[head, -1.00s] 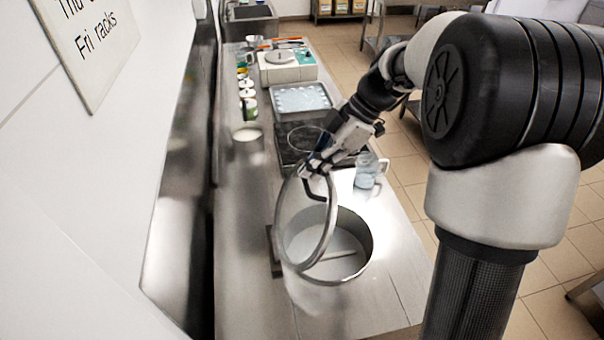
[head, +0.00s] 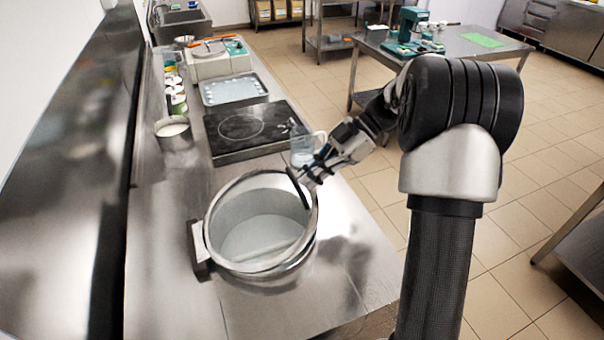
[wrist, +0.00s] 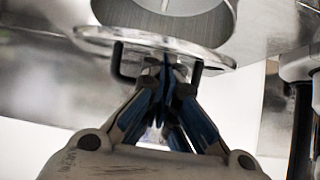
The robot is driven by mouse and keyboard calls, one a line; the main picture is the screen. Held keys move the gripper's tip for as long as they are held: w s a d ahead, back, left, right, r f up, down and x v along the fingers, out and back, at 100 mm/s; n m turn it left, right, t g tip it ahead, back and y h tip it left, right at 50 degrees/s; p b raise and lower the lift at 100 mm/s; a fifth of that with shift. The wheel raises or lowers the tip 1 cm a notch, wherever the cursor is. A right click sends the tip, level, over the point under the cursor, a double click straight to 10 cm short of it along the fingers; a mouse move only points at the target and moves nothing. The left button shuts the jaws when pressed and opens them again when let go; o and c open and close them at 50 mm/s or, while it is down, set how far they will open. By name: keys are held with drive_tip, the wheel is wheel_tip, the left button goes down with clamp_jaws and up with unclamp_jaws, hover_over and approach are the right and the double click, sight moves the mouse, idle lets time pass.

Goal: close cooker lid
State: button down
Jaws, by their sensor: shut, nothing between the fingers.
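The cooker (head: 296,272) is a round steel pot at the counter's near end; its pale inside shows through the lid. The glass lid (head: 208,218) has a metal rim and stands tilted over the cooker, hinged side at left, right side raised. Its dark handle (head: 297,190) is at the right. My gripper (head: 308,178) is shut and empty beside the handle. In the wrist view, my gripper (wrist: 166,72) has its fingertips together between the legs of the handle (wrist: 118,66), close under the lid's rim (wrist: 150,41). Whether they touch the handle is unclear.
A clear jug (head: 303,150) stands just behind my gripper. A small pot (head: 173,132) stands by the left wall. The counter right of the cooker is bare.

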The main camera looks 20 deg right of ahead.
drive_tip(key=shift+d+f+b, duration=0.2)
drive_tip(key=shift+f+b, duration=0.1)
drive_tip(key=shift+f, duration=0.4)
drive_tip(key=shift+d+f+b, duration=0.2)
drive_tip(key=shift+f+b, duration=0.15)
drive_tip(key=shift+f, duration=0.35)
drive_tip(key=shift+d+f+b, duration=0.2)
drive_tip(key=shift+f+b, duration=0.1)
drive_tip(key=shift+f, duration=0.4)
drive_tip(key=shift+r, duration=0.1)
